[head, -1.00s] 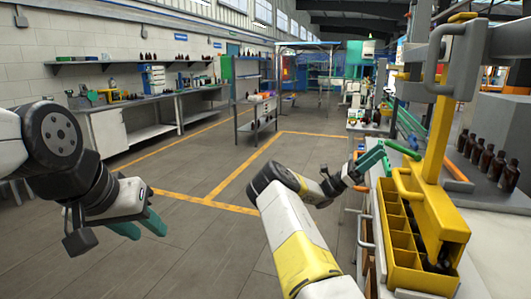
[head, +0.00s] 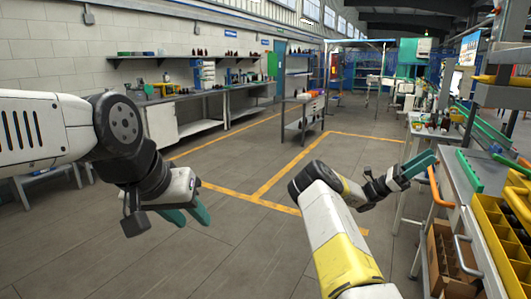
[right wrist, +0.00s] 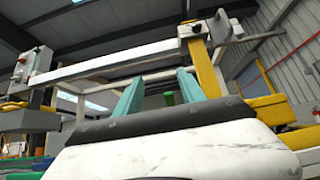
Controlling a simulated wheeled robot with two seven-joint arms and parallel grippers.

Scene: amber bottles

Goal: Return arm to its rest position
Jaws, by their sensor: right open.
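My right gripper (head: 424,165) is open, and its teal fingers hold nothing. It hangs in the air beside the left edge of the right-hand workbench (head: 462,212), pointing away from me. In the right wrist view its two fingers (right wrist: 158,92) stand apart, pointing up towards the roof, with a blurred green thing behind them. My left gripper (head: 190,216) is over bare floor at the left of the head view. Its teal fingers are apart and empty, and point down and to the right.
A yellow divided crate (head: 487,238) stands on the right-hand workbench. A green handle-like bar (head: 469,171) and an orange rail (head: 434,190) are near my right gripper. A cardboard box (head: 441,258) is below. The floor (head: 235,240) between my arms is clear.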

